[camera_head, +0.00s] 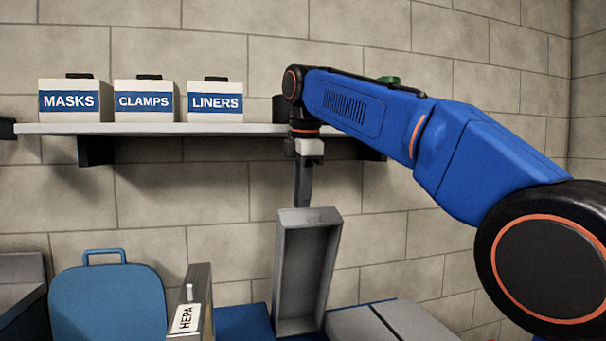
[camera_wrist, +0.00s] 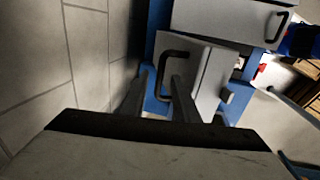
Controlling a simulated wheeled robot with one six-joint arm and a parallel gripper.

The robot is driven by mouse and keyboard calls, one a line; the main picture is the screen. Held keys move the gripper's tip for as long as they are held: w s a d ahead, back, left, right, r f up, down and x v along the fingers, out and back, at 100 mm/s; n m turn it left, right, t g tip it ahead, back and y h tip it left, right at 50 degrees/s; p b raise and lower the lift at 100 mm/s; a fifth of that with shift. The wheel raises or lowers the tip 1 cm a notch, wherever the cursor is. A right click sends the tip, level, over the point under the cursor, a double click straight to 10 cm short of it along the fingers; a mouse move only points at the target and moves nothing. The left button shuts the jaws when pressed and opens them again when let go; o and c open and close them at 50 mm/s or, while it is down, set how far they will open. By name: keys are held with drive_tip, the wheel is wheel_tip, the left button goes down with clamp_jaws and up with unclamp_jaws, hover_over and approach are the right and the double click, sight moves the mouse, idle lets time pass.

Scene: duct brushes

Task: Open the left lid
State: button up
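The left lid (camera_head: 291,270) is a grey, hollow, box-like lid. In the head view it stands raised and slightly tilted, its open underside towards me. In the wrist view its pale outer face (camera_wrist: 207,72) carries a black handle (camera_wrist: 172,54). My gripper (camera_head: 302,202) points down at the lid's top edge. In the wrist view its two fingers (camera_wrist: 162,72) are apart, with a gap between them, and the handle shows at their tips. I cannot tell whether they touch it. A second grey lid (camera_head: 362,327) lies down to the right; its handle (camera_wrist: 281,26) shows in the wrist view.
A wall shelf (camera_head: 200,129) holds boxes marked MASKS (camera_head: 75,115), CLAMPS (camera_head: 146,115) and LINERS (camera_head: 215,115), close left of my arm. A HEPA box (camera_head: 201,300) and a blue rounded panel (camera_head: 108,300) stand left of the raised lid. A block wall is close behind.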

wheel_tip(320, 180, up, 9)
drive_tip(key=s, duration=0.1)
drive_tip(key=shift+s+d+r, duration=0.15)
drive_tip(key=shift+s+d, duration=0.1)
drive_tip(key=shift+s, duration=0.15)
